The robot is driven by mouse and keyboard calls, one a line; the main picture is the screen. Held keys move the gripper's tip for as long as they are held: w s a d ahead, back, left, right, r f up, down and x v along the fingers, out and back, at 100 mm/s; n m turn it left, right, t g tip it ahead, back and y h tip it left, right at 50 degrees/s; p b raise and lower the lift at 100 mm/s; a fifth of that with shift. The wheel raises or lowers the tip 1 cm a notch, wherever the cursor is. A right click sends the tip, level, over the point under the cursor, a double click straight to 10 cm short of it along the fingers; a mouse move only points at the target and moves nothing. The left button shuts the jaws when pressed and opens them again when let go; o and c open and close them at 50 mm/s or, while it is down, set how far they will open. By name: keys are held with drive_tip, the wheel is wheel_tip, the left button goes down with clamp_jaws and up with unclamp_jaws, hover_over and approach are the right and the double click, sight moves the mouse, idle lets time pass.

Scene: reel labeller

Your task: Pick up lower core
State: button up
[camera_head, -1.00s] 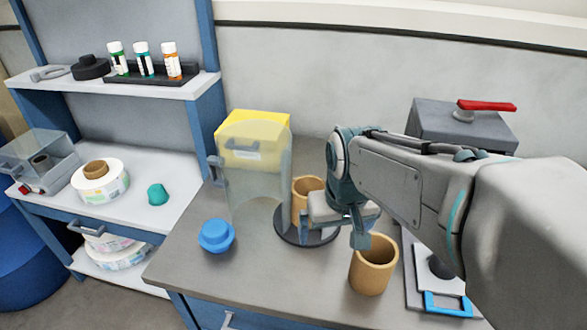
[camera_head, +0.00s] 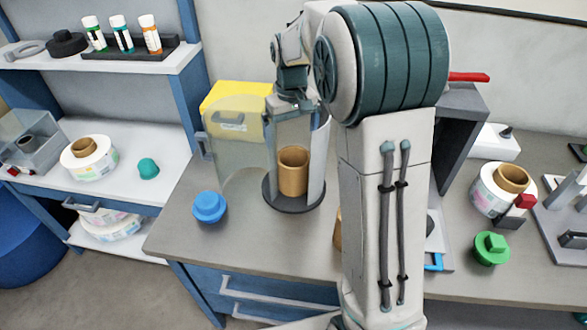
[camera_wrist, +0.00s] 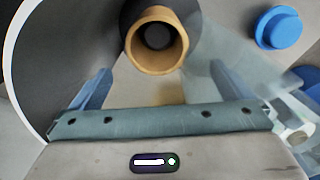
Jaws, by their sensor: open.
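A tan hollow core (camera_head: 293,171) stands upright on a round dark base (camera_head: 275,198), inside an open clear guard (camera_head: 232,150). In the wrist view the core (camera_wrist: 157,42) shows its open end with a dark centre. My gripper (camera_head: 291,105) is above the core in the head view, its fingers hard to make out there. In the wrist view my gripper (camera_wrist: 153,80) has its two fingers wide apart with nothing between them, and the core lies beyond their tips. A second tan core (camera_head: 337,230) on the bench is mostly hidden behind my arm.
A blue knob-shaped piece (camera_head: 209,207) lies left of the base, also in the wrist view (camera_wrist: 279,27). A yellow box (camera_head: 235,96) stands behind the guard. A green knob (camera_head: 491,248) and a label reel (camera_head: 490,190) are at right. The front left bench is clear.

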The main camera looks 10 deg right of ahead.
sight(292, 153)
wheel_tip(292, 153, down, 7)
drive_tip(key=shift+f+p, duration=0.1)
drive_tip(key=shift+p, duration=0.2)
drive_tip(key=shift+s+d+f+p, duration=0.15)
drive_tip(key=shift+f+p, duration=0.2)
drive_tip(key=shift+f, duration=1)
drive_tip(key=shift+d+f+p, duration=0.1)
drive_tip(key=shift+f+p, duration=0.25)
drive_tip(key=shift+f, duration=1)
drive_tip(key=c, duration=0.9)
